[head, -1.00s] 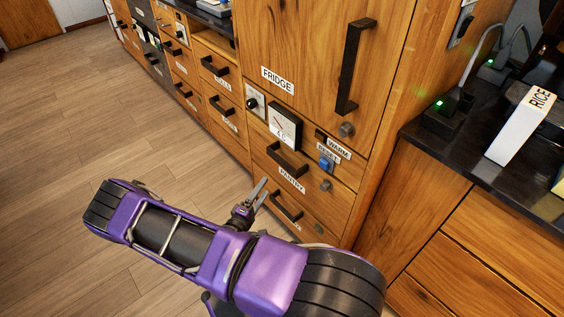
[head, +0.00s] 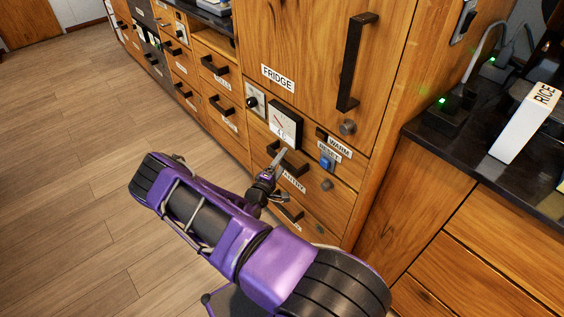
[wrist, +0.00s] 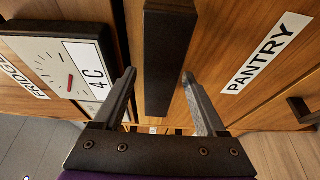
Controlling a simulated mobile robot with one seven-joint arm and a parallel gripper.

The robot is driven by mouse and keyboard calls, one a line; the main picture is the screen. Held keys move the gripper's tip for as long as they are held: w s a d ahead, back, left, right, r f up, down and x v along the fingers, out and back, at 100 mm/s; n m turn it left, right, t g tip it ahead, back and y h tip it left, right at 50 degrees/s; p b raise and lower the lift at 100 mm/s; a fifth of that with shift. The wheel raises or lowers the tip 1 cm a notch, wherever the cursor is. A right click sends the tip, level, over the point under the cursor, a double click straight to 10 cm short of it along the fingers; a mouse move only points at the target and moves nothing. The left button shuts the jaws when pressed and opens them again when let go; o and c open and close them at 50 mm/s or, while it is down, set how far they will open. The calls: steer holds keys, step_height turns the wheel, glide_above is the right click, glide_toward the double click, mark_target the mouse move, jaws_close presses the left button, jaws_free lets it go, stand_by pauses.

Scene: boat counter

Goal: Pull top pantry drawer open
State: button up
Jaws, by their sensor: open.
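The top pantry drawer (head: 313,200) is a wooden front below the fridge door, with a white PANTRY label, and looks closed. Its black bar handle (head: 274,150) is partly hidden by my gripper (head: 279,158) in the head view. In the wrist view the handle (wrist: 168,60) runs up the middle, and my gripper (wrist: 160,90) is open with one finger on each side of it. The fingers look apart from the handle; how deep they reach around it is hard to tell. The PANTRY label (wrist: 266,54) is right of the handle in the wrist view.
The fridge door (head: 300,40) with a long handle is above. A dial gauge (head: 285,122) and a blue button (head: 327,162) sit just above the drawer. A lower drawer handle (head: 291,213) is below. A dark counter with a rice box (head: 526,122) is at right. Floor at left is clear.

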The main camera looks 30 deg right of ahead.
jaws_close()
stand_by(1.4)
